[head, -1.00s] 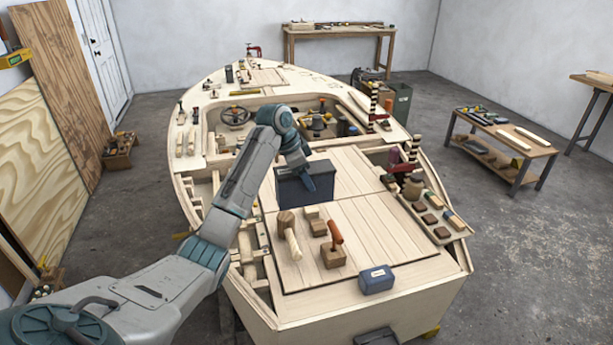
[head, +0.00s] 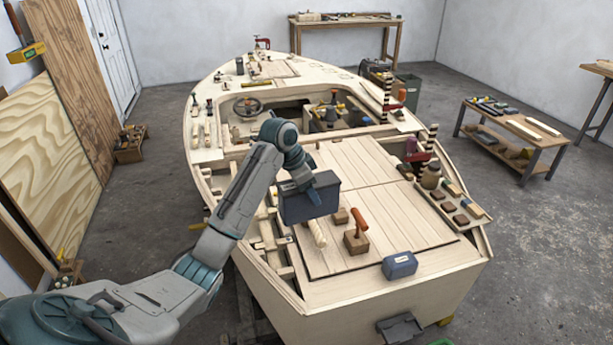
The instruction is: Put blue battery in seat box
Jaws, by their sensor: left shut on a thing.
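My left gripper (head: 322,185) is shut on a dark blue-grey box-shaped battery (head: 308,207). It holds the battery slightly tilted, in front of the near part of the plank deck (head: 380,225). A smaller blue box (head: 399,265) with a pale label sits on the stern edge, apart from the gripper. I cannot tell which part of the hull is the seat box. My right gripper is not in view.
An orange-handled tool on a wooden block (head: 356,240) stands on the deck. A tray of small blocks (head: 462,207) lies along the right side. Open framed bays (head: 268,230) run along the left side. The deck's right part is clear.

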